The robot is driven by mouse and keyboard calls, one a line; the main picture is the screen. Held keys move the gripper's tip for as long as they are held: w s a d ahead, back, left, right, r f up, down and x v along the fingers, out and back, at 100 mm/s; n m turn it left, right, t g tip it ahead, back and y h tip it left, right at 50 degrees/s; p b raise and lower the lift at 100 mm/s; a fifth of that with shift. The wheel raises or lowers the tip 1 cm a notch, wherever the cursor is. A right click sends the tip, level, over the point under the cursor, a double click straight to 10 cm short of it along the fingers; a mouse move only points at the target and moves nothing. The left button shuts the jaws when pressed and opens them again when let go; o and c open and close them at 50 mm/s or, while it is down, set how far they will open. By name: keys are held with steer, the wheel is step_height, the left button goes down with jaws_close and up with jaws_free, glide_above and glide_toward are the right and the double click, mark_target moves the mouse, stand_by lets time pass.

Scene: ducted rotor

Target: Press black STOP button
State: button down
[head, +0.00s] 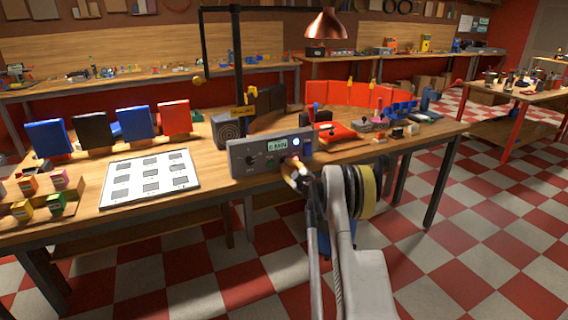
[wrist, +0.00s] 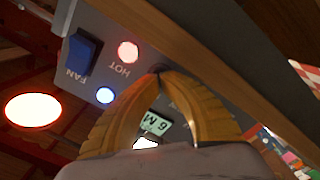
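The grey control box (head: 240,163) stands at the front edge of the workbench, its panel facing me. In the wrist view its panel (wrist: 112,75) appears upside down. My gripper (head: 288,163) is in front of the panel's lower right part. In the wrist view my gripper (wrist: 158,73) has its two tan fingertips brought together, with nothing seen held, close to the panel. A small dark spot shows right at the fingertips; I cannot tell whether it is the black STOP button. No STOP label is readable, and the fingers cover part of the panel. Contact cannot be told.
The panel has a blue FAN switch (wrist: 82,50), a red HOT lamp (wrist: 128,51), a lit blue lamp (wrist: 105,95) and a green display (head: 277,147). A white board (head: 150,178) lies left of the box. A red case (head: 335,133) lies behind right.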

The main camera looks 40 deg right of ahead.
steer(key=shift+w+d+b, duration=0.15)
steer(key=shift+w+b, duration=0.15)
steer(key=shift+w, duration=0.4)
stand_by(0.9)
steer(key=v, duration=0.7)
stand_by(0.4)
stand_by(0.6)
